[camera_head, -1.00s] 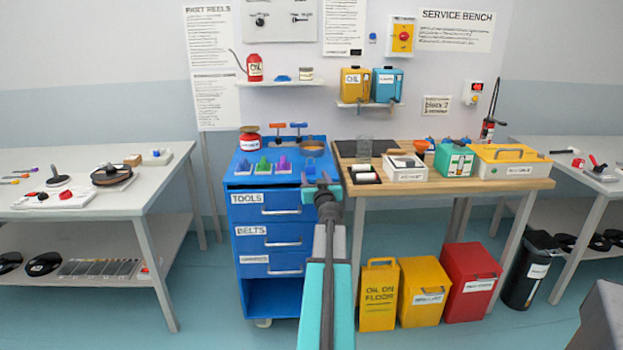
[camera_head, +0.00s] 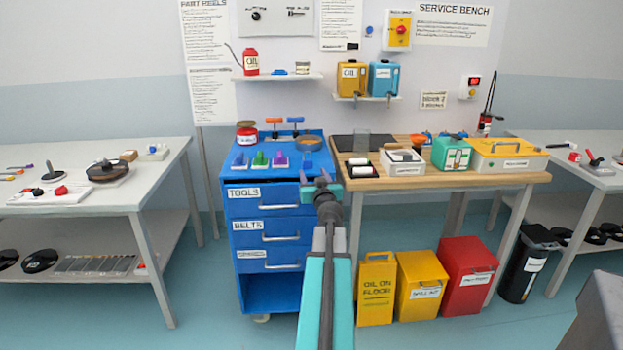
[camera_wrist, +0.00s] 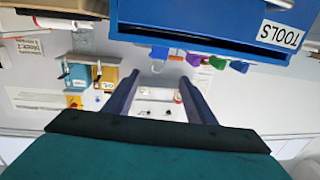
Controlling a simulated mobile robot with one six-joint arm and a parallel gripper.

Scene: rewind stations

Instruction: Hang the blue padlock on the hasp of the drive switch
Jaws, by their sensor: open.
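The hasp is too small to make out. The yellow plate also seems to show upside down in the wrist view (camera_wrist: 73,100). My gripper (camera_head: 321,185) is in front of the blue tool cabinet's top drawer, well below and short of the wall. In the wrist view its two fingers (camera_wrist: 158,88) are apart with nothing between them.
The blue cabinet (camera_head: 265,212) and the wooden bench (camera_head: 450,182) stand between me and the wall. A shelf with a yellow and a blue can (camera_head: 383,80) hangs below the switch. Yellow and red bins (camera_head: 468,275) stand under the bench. Floor shows in front.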

